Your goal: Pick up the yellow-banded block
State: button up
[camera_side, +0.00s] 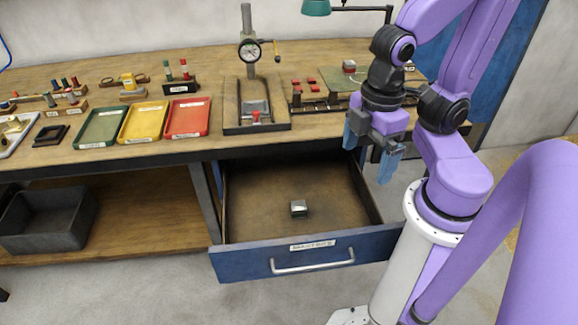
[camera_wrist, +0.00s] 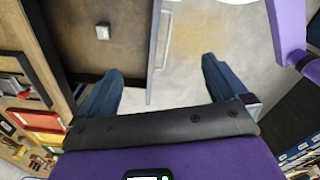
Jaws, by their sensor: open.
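A small silver-grey block (camera_side: 299,208) lies on the floor of the open drawer (camera_side: 262,180). It also shows in the wrist view (camera_wrist: 102,31), up and to the left of my fingers. I cannot make out a yellow band on it. Another small block (camera_side: 349,67), grey with some red, is on the green mat at the back of the bench; its band cannot be told either. My gripper (camera_side: 370,152) is open and empty, above and to the right of the drawer, with blue fingers pointing down. In the wrist view nothing is between the fingers (camera_wrist: 162,68).
The drawer's blue front (camera_side: 300,257) with its handle and low walls surround the block. On the bench are a dial gauge stand (camera_side: 250,52), green, yellow and red trays (camera_side: 186,118) and small tools. A dark bin (camera_side: 47,220) sits on the lower shelf.

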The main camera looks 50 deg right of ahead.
jog(key=c, duration=0.3)
